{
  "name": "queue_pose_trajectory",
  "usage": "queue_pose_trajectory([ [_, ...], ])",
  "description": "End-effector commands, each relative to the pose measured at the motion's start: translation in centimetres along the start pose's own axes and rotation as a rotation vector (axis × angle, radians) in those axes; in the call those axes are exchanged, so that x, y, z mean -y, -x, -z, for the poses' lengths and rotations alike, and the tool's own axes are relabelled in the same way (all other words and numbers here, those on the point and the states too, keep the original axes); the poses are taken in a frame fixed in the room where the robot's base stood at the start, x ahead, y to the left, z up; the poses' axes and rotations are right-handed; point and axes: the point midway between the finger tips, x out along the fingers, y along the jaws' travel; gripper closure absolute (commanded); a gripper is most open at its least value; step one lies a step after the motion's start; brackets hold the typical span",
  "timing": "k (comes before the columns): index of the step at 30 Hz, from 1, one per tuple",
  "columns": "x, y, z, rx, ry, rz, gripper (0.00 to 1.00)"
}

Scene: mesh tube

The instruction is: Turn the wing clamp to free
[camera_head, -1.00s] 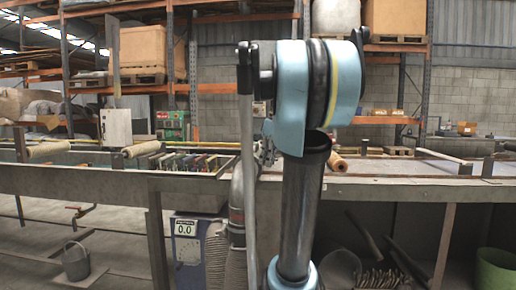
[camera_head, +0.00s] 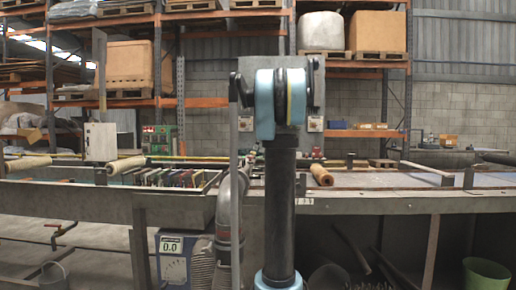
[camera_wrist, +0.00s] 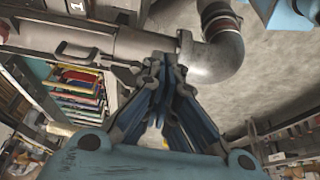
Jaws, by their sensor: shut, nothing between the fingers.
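My gripper (camera_wrist: 163,75) is shut and empty in the wrist view, its blue-grey fingers meeting near the picture's middle. Its tips appear against a grey metal pipe (camera_wrist: 125,40) that runs across the top; I cannot tell whether they touch it. A curved pipe elbow (camera_wrist: 222,55) with a dark red band joins on the right. A grey loop-shaped handle (camera_wrist: 75,50) shows along the pipe at the left. I cannot tell whether this is the wing clamp. In the head view the pipe elbow (camera_head: 238,185) stands left of my arm, which hides my gripper.
A bench (camera_head: 390,203) crosses the head view. A rack of coloured pieces (camera_head: 170,178) lies left of my arm, and it also shows in the wrist view (camera_wrist: 75,90). A scale (camera_head: 172,262) stands below. A brown roll (camera_head: 321,175) lies right of my arm.

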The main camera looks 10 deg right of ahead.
Motion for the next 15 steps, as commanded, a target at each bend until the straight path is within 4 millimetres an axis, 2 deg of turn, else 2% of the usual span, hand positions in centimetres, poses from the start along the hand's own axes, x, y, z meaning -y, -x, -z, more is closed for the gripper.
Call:
queue_pose_trajectory([
  [11,0.1,-6.8,0.1,0.0,0.0,0.001,1.0],
  [15,0.1,-7.6,1.8,0.0,0.002,0.002,1.0],
])
